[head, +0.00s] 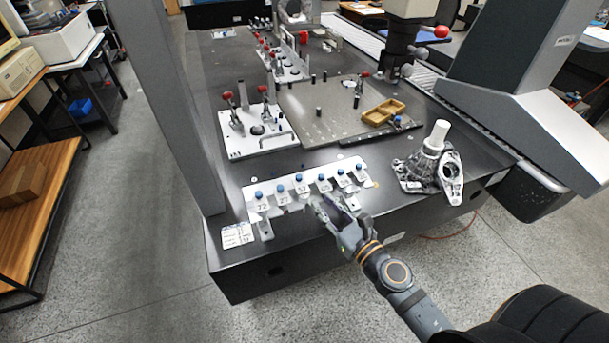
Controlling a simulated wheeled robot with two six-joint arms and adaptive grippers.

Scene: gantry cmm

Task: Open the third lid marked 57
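A white rack (310,187) lies along the front edge of the dark table, with a row of several small blue-topped lids. Each lid has a white numbered tag below it. The third lid from the left (298,177) has a tag (303,190) that appears to read 57. It looks closed. My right gripper (322,201) is in front of the rack, just right of and below that tag, and covers part of the tags beside it. Its fingers look spread, with nothing seen between them. My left gripper is not in view.
A white printed card (237,235) lies at the table's front left corner. A metal casting (422,174) with a white cylinder stands right of the rack. Behind are a white clamp fixture (256,132), a grey plate (335,115) and a tan tray (384,112). A grey column rises at left.

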